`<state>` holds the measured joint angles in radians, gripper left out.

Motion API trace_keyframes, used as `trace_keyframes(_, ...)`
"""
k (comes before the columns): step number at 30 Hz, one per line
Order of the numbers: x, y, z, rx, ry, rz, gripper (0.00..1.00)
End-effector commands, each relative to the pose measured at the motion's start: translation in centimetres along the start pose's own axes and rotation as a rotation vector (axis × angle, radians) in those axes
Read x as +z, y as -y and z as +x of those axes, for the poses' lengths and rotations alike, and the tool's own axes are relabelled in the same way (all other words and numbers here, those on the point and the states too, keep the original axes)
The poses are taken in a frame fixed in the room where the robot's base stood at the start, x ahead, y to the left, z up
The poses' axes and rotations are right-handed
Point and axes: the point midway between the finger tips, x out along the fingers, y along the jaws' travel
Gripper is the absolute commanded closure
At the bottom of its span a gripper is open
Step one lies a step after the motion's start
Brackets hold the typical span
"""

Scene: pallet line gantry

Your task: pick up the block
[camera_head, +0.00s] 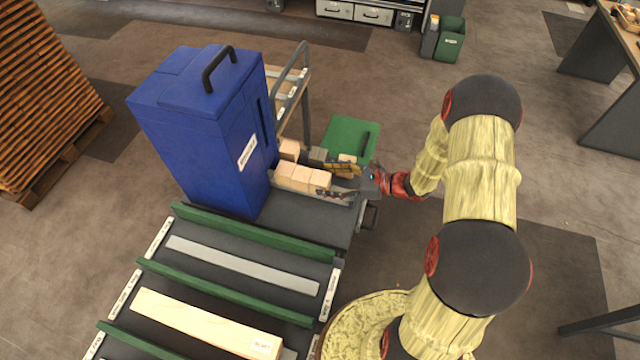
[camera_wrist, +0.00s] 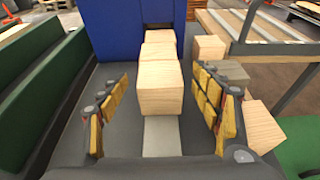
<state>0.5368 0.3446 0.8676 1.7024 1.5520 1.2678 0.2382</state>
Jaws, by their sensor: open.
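Several pale wooden blocks stand in a row on the dark bed beside the blue machine; the nearest block (camera_wrist: 160,88) faces the wrist camera. The row's end block (camera_head: 320,180) also shows in the head view. My gripper (camera_head: 323,180) is open, with one finger on each side of the row's near end. In the wrist view, my gripper (camera_wrist: 160,92) shows a visible gap between each finger and the nearest block. The row's far end runs up to the blue machine and is partly hidden there.
The blue machine (camera_head: 200,130) with a black handle stands behind the row. Loose blocks lie right of the row, one further back (camera_wrist: 208,47) and one beside the right finger (camera_wrist: 262,127). Green rails (camera_head: 250,232) divide the lanes in front. A green surface (camera_head: 352,137) lies beyond.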

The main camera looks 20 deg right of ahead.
Motion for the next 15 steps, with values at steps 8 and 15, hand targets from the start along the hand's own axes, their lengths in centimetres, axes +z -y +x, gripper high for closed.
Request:
trace_keyframes(8, 0.0, 0.03, 1.3, -0.001, -0.001, 0.0, 0.35)
trace_keyframes(15, 0.02, 0.02, 1.27, -0.001, -0.001, 0.0, 0.42)
